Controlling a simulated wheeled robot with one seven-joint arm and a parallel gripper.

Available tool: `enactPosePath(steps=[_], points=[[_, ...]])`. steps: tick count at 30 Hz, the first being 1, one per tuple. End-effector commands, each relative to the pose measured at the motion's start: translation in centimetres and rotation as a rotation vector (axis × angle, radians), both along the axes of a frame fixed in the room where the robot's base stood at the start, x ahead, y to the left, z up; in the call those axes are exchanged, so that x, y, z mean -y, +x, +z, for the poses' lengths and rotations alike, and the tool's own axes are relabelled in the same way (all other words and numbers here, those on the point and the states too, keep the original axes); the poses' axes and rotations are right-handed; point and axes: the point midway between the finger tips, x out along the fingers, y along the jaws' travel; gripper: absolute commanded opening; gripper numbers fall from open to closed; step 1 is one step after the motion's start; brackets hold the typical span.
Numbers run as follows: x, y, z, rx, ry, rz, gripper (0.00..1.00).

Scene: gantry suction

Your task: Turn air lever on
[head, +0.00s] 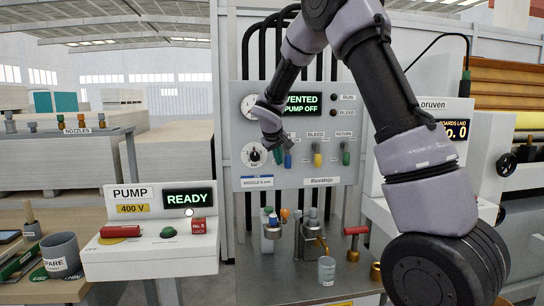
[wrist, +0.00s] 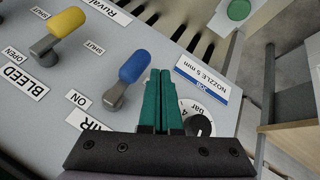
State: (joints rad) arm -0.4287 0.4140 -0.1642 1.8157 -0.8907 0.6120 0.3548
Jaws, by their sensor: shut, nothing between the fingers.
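The air lever has a blue handle (head: 288,160) and hangs downward on the grey control panel (head: 300,172). In the wrist view the blue handle (wrist: 132,67) sits on a grey stem, with an ON label (wrist: 77,97) beside it and a partly hidden AIR label (wrist: 93,124). My gripper (head: 278,159) is at the panel, just left of the lever. In the wrist view its green fingers (wrist: 166,72) are together and empty, close beside the blue handle. I cannot tell whether they touch it.
A yellow bleed lever (head: 318,159) and a green return lever (head: 346,157) hang right of the blue one. A black regulator knob (head: 254,156) is to the left. The display (head: 304,103) reads VENTED, PUMP OFF. A pump box (head: 150,250) shows READY at lower left.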

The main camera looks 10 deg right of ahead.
Motion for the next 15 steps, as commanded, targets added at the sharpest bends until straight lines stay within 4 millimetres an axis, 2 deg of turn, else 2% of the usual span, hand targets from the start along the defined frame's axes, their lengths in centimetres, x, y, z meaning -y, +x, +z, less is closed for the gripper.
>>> enactPosePath(steps=[5, 15], points=[[1.11, 0.59, -0.04, -0.001, 0.0, 0.002, 0.0], [1.22, 0.67, -0.02, 0.0, -0.001, 0.003, 0.0]])
